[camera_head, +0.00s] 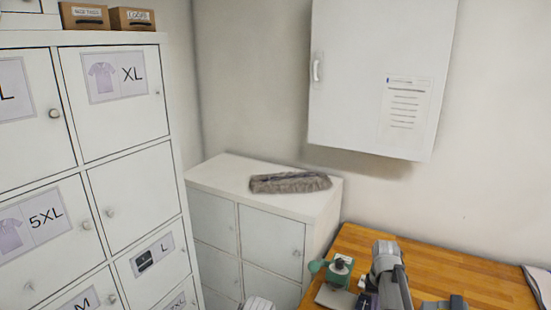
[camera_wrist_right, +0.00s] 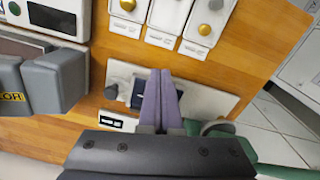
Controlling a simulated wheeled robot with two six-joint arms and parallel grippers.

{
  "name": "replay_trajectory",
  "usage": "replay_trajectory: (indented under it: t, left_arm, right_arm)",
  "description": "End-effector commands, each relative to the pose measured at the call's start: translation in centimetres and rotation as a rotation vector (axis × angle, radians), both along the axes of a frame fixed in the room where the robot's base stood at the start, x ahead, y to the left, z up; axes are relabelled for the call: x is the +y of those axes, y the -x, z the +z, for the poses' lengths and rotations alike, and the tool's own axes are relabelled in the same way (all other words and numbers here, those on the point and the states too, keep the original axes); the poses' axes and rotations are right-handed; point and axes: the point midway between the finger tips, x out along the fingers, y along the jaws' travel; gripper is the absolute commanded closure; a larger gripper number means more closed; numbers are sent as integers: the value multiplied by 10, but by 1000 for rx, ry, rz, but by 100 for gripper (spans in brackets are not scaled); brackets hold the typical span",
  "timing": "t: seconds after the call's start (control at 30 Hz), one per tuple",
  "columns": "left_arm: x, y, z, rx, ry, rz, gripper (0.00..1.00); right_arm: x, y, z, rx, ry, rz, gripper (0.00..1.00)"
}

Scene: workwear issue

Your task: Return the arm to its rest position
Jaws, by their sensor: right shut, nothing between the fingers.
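My right gripper (camera_wrist_right: 160,76) shows in the right wrist view, with its two purple-grey fingers shut together and nothing between them. The fingertips are over a pale metal plate with a dark square piece on the wooden worktop; I cannot tell whether they touch it. In the head view, grey parts that look like my right arm stand at the bottom, over the left part of the worktop (camera_head: 465,272). My left arm and gripper are not in view.
A green device (camera_head: 338,271) stands close beside the grey parts. A white locker wall (camera_head: 128,200) is at left. A low white cabinet (camera_head: 225,172) bears a grey folded item (camera_head: 290,182). A white wall cabinet (camera_head: 360,80) hangs above. The worktop's right side looks mostly clear.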

Motion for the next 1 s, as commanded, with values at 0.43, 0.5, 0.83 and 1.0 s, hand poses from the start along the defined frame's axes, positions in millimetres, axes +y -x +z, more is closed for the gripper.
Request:
replay_trajectory:
  t: [0.43, 0.5, 0.83, 1.0]
  left_arm:
    - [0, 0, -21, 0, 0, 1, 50]
    - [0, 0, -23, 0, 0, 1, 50]
    - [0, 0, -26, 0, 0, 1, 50]
    - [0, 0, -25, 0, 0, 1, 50]
  right_arm:
    - [195, 128, -20, 35, 48, 452, 100]
    - [213, 147, -22, 38, 56, 511, 100]
    - [242, 183, -24, 45, 73, 625, 100]
    - [242, 182, -24, 45, 73, 624, 100]
